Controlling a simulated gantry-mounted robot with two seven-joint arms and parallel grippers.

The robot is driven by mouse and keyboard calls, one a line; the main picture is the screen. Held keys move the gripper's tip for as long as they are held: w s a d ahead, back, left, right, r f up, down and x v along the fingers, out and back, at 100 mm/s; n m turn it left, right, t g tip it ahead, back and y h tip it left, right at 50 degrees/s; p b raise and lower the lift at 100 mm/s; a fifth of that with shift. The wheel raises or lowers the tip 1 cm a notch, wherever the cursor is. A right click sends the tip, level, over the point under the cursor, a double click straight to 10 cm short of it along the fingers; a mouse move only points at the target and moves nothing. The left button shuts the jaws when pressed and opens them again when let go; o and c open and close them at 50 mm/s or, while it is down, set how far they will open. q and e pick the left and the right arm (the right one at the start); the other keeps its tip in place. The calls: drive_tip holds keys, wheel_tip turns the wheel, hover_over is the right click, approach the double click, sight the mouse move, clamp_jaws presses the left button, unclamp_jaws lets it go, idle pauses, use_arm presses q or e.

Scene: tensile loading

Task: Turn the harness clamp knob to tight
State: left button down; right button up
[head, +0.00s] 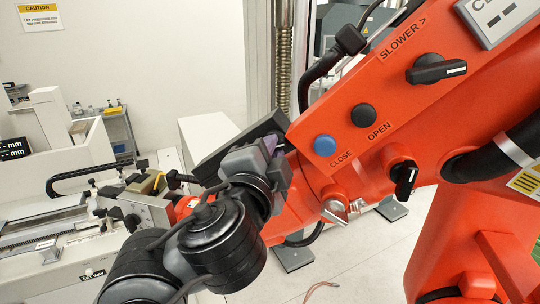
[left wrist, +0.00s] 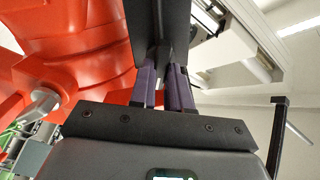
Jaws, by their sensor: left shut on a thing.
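My left gripper (head: 273,144) is up against the side of the orange machine (head: 320,185), left of the blue CLOSE button. Its purple finger pads (left wrist: 165,82) are close together on a dark part (left wrist: 160,18) in the left wrist view, and I cannot tell for certain that this is the harness clamp knob. The gripper's body hides the held part in the head view. A silver winged knob (head: 340,207) sticks out below, apart from the gripper; it also shows in the left wrist view (left wrist: 38,105). My right gripper is not in view.
The machine carries the blue CLOSE button (head: 325,145), the black OPEN button (head: 363,115), a black SLOWER dial (head: 436,69) and a lower black knob (head: 405,176). A bench device (head: 60,235) stands at left. The floor (head: 345,265) below is mostly clear.

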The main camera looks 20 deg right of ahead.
use_arm(q)
drive_tip(key=shift+m+b, duration=0.3)
drive_tip(key=shift+m, duration=0.8)
drive_tip(key=c, duration=1.1)
unclamp_jaws()
drive_tip(key=shift+p+v, duration=1)
drive_tip(key=shift+v, duration=4.45)
